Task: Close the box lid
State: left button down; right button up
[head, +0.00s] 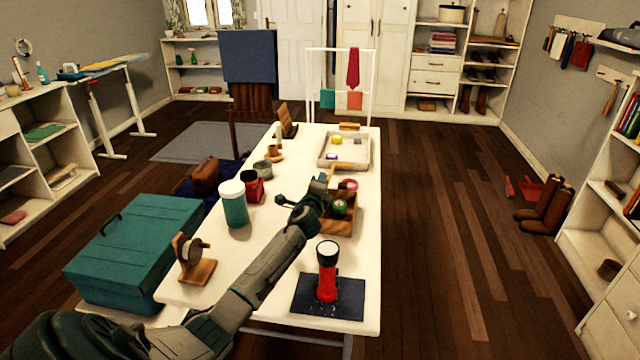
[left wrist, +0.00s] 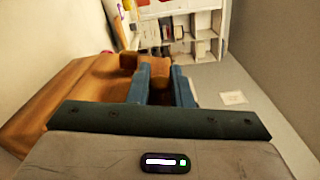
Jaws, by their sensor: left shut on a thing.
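A small brown wooden box (head: 340,229) stands open on the white table, with a round green thing (head: 340,207) inside. My left gripper (head: 320,184) is at the box's far left side, and my arm hides part of the box there. In the left wrist view, the blue fingers of my left gripper (left wrist: 158,88) are shut on a brown wooden piece (left wrist: 158,70). A broad orange-brown wooden surface (left wrist: 75,85) lies beside the fingers; it looks like part of the box or lid, but I cannot tell which. My right gripper is not in view.
A teal chest (head: 137,246) stands left of the table.

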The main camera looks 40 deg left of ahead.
pick_arm(q)
jog(key=shift+f, duration=0.1)
jog(key=c, duration=1.4)
grip_release()
jog(key=shift+o, duration=0.2)
jog(key=v, duration=1)
jog(key=shift+s+d+b, duration=0.2)
jog(key=shift+s+b, duration=0.15)
jog(key=shift+b, duration=0.1)
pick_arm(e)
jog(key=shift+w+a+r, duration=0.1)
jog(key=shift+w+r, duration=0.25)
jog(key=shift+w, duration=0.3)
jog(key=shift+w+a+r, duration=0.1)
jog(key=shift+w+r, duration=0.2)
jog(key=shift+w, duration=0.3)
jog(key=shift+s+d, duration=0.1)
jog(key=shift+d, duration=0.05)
